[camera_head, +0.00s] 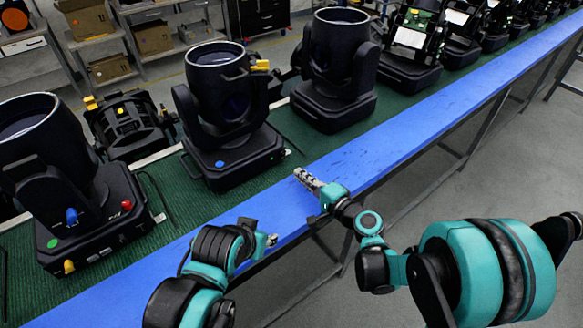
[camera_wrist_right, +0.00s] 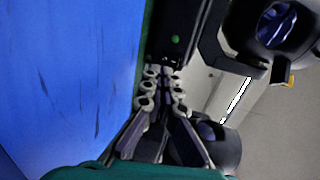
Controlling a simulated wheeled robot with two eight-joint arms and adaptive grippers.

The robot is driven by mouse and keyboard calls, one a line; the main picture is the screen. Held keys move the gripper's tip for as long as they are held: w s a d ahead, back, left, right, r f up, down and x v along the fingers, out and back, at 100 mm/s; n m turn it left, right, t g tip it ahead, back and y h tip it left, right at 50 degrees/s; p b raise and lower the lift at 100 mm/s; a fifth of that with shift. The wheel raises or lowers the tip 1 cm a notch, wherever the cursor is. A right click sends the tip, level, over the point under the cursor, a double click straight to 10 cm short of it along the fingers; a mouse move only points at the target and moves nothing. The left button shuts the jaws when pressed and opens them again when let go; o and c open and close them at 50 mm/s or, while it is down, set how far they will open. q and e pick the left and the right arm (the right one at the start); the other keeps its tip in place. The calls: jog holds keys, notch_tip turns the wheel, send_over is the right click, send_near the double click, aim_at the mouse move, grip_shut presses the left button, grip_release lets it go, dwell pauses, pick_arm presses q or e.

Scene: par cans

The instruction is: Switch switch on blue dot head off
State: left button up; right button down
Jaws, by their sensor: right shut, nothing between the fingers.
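The blue dot head (camera_head: 222,105) is a black moving-head light standing on the green belt, left of centre in the head view. A blue dot (camera_head: 220,163) marks the front of its base. I cannot make out its switch clearly. My right gripper (camera_head: 298,173) is shut and empty over the blue rail, right of that base with a small gap in the picture. In the right wrist view my right gripper (camera_wrist_right: 165,75) has its fingers together, pointing toward a black base with a green spot (camera_wrist_right: 175,39). My left gripper (camera_head: 271,239) is low over the blue rail's front edge; its jaws are too small to judge.
A green dot head (camera_head: 75,225) with blue, red and yellow knobs stands at the left. Another black head (camera_head: 335,75) stands right of the blue dot head, and more line the belt behind. The blue rail (camera_head: 400,135) is bare. Shelves with boxes (camera_head: 88,18) stand behind.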

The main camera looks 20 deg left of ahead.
jog(key=shift+v, duration=2.35)
jog(key=shift+f, duration=0.1)
